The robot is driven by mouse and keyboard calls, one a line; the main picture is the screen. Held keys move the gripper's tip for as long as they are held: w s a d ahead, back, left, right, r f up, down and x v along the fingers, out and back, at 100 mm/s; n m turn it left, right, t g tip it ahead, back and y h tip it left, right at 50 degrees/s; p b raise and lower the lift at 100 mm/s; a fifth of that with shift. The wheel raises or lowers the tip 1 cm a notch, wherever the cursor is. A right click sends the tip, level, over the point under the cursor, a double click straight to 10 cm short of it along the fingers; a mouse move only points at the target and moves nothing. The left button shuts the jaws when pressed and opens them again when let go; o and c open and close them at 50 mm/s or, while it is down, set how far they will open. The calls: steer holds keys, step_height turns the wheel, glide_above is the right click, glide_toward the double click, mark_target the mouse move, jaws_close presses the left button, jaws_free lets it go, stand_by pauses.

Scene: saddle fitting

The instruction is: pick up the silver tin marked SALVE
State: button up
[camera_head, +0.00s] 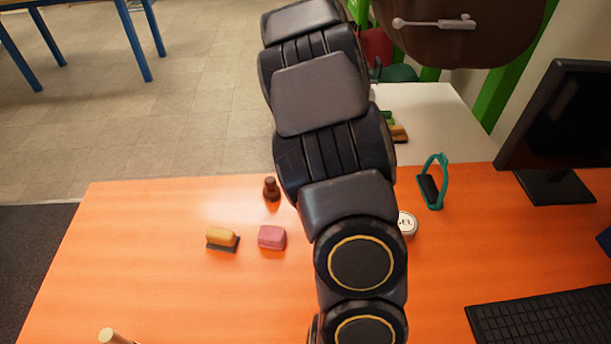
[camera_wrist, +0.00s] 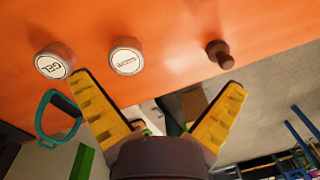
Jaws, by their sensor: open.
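In the wrist view a round pale silver tin (camera_wrist: 126,57) sits on the orange table, its white lid label too small to read for sure. A similar tin marked GEL (camera_wrist: 55,61) sits to its left; in the head view that tin (camera_head: 407,225) shows partly past my arm. The unread tin is not seen in the head view, where my arm covers part of the table. My gripper (camera_wrist: 160,82), with yellow-padded fingers, is open and empty. In the wrist picture the unread tin appears between the fingers' directions, beyond the tips, apart from them.
A dark brown bottle-shaped thing (camera_head: 271,189) stands left of my arm, near a pink block (camera_head: 271,237) and a yellow-topped brush (camera_head: 222,238). A teal stirrup (camera_head: 433,182), monitor (camera_head: 560,120) and keyboard (camera_head: 550,318) are on the right. The table's left front is largely clear.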

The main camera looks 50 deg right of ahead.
steer(key=s+d+f+m, duration=0.1)
steer(key=d+f, duration=0.1)
steer(key=s+d+f+m, duration=0.1)
steer(key=d+f, duration=0.2)
steer(key=s+d+f+m, duration=0.1)
steer(key=d+f, duration=0.1)
steer(key=d, duration=0.1)
steer(key=shift+s+d+f, duration=0.1)
steer(key=shift+s+f, duration=0.05)
steer(key=shift+s, duration=0.15)
steer(key=shift+d+f+m, duration=0.1)
steer(key=shift+f+m, duration=0.2)
steer(key=f, duration=0.7)
steer(key=shift+w, duration=0.3)
steer(key=c, duration=1.1)
